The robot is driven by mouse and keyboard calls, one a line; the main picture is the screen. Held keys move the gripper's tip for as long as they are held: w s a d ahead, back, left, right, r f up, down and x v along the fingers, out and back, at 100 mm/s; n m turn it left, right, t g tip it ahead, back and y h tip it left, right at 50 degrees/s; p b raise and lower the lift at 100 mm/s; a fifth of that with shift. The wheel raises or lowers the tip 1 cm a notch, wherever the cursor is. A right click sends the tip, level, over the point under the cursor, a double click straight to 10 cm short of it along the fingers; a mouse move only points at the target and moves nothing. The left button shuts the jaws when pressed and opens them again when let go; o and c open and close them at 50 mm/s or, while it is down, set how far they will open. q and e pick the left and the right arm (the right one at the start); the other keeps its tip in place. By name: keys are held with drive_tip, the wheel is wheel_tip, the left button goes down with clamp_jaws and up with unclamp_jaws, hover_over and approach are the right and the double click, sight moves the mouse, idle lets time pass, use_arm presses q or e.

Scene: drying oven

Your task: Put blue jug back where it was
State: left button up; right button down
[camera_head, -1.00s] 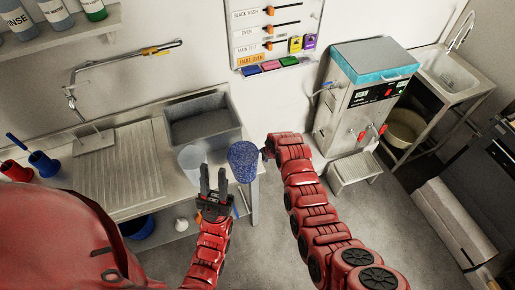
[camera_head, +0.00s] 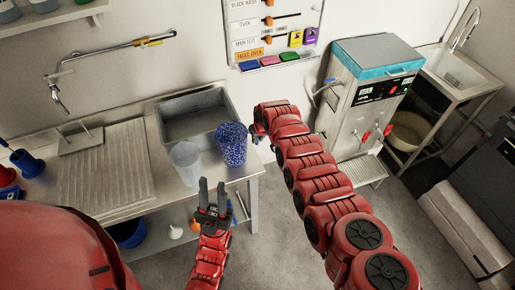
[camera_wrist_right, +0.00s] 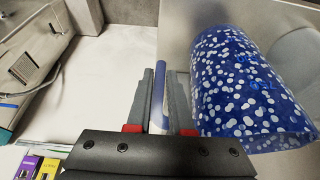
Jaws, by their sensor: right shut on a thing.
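The blue speckled jug (camera_head: 231,146) is at the right end of the steel counter (camera_head: 240,172), beside a clear beaker (camera_head: 186,165). I cannot tell whether its base touches the counter. My right gripper (camera_head: 256,133) is at the jug's right side. In the right wrist view the jug (camera_wrist_right: 246,85) fills the right half, and the gripper (camera_wrist_right: 158,100) is shut on its handle (camera_wrist_right: 158,85). My left gripper (camera_head: 212,192) is open and empty in front of the counter's edge, below the beaker.
A grey basin (camera_head: 165,125) is set in the counter behind the beaker and jug. A ribbed drainboard (camera_head: 105,180) lies to the left. The drying oven with a blue top (camera_head: 370,90) stands right of my right arm. A board with coloured tags (camera_head: 270,30) hangs above.

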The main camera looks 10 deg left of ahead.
sight(257, 144)
wheel_tip(257, 144, down, 4)
drive_tip(key=b, duration=0.3)
drive_tip(key=shift+w+a+b, duration=0.15)
drive_tip(key=shift+b, duration=0.15)
drive_tip(key=shift+r, duration=0.15)
drive_tip(key=c, duration=0.8)
unclamp_jaws()
